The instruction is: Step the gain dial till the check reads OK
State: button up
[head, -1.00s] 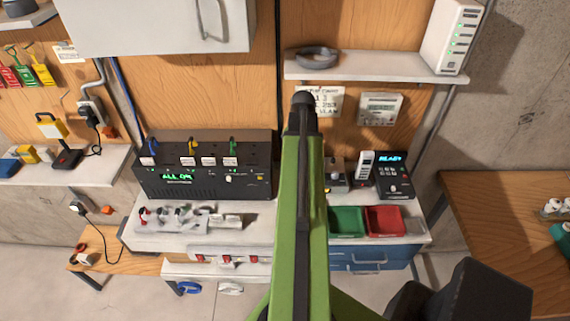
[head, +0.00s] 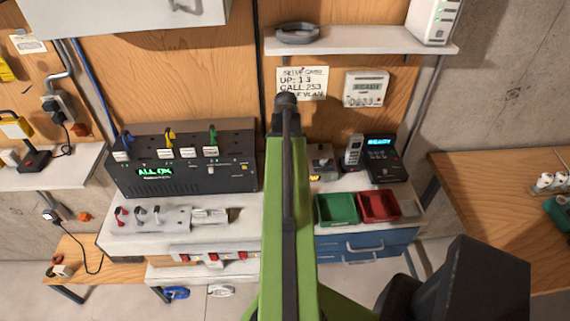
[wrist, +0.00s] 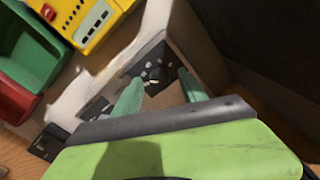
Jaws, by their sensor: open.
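No part is clearly marked as the gain dial. A small grey device (head: 322,158) with a dark top part stands half hidden behind my arm in the head view. Right of it is a black device (head: 381,157) with a blue display reading READY. A long black box (head: 184,165) at left shows ALL OK in green. In the wrist view my gripper (wrist: 161,92) is open, its two teal fingers apart and empty. Beyond the fingers is a dark plate (wrist: 150,66) with small light and dark knobs. The head view does not show my fingertips.
A green tray (head: 337,222) and a red tray (head: 379,219) sit at the bench's front right. A grey handset (head: 353,150) stands beside the black device. Levers (head: 140,214) line the bench at left. A setup card (head: 302,84) and meter (head: 366,88) hang above.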

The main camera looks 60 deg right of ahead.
jog(key=shift+r, duration=0.1)
grip_shut()
jog(key=shift+n, duration=0.3)
jog(key=n, duration=0.3)
jog(key=shift+n, duration=2.1)
grip_release()
